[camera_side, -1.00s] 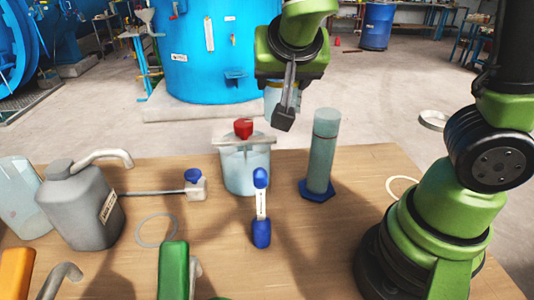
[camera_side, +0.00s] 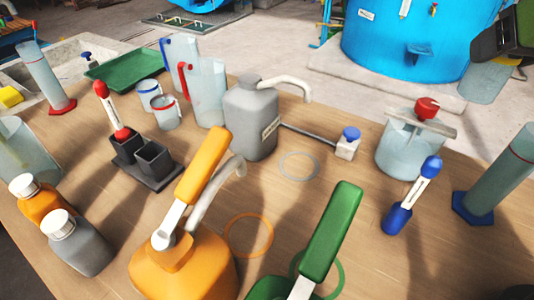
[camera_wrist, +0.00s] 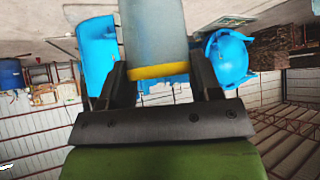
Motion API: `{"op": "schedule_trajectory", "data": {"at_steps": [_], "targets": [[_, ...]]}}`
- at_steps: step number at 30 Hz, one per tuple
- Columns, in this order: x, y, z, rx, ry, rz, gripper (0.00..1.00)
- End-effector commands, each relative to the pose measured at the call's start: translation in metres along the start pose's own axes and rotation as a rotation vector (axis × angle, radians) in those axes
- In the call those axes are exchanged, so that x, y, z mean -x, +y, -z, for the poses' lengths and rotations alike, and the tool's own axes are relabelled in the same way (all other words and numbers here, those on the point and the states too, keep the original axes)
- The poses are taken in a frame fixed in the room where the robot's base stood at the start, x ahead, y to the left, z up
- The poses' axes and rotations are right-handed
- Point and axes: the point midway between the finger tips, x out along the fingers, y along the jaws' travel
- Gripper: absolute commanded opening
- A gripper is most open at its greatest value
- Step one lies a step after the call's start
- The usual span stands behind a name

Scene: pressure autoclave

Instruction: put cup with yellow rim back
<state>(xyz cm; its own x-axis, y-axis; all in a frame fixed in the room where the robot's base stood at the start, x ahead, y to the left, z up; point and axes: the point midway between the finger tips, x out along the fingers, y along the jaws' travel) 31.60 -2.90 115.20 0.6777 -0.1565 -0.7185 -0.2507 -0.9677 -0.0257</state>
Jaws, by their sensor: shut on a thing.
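The cup with yellow rim is a pale, see-through cup (camera_wrist: 152,32) with a yellow band (camera_wrist: 158,71), large in the wrist view. My gripper (camera_wrist: 160,82) is shut on it near the yellow band, with one finger on each side. In the side view my gripper (camera_side: 508,42) is at the top right, partly cut off by the frame. The cup (camera_side: 482,80) hangs below it in the air, beyond the table and in front of the blue tank.
Under the gripper's side stand a jar with a red knob (camera_side: 405,150), a blue-footed cylinder (camera_side: 497,175) and a blue dropper (camera_side: 412,195). Cups with blue (camera_side: 149,97) and red (camera_side: 167,116) rims stand at left. A white ring (camera_side: 298,166) and orange ring (camera_side: 248,250) lie empty.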

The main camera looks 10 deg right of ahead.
Motion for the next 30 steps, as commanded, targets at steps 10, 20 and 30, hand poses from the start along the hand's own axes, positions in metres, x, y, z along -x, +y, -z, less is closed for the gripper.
{"op": "schedule_trajectory", "data": {"at_steps": [10, 20, 30], "targets": [[-0.004, 0.035, -0.014, 0.095, -0.012, 0.090, 0.31], [-0.013, 0.017, -0.010, 0.238, -0.019, 0.249, 0.31], [-0.029, -0.065, 0.010, 0.471, -0.018, 0.469, 0.31]]}}
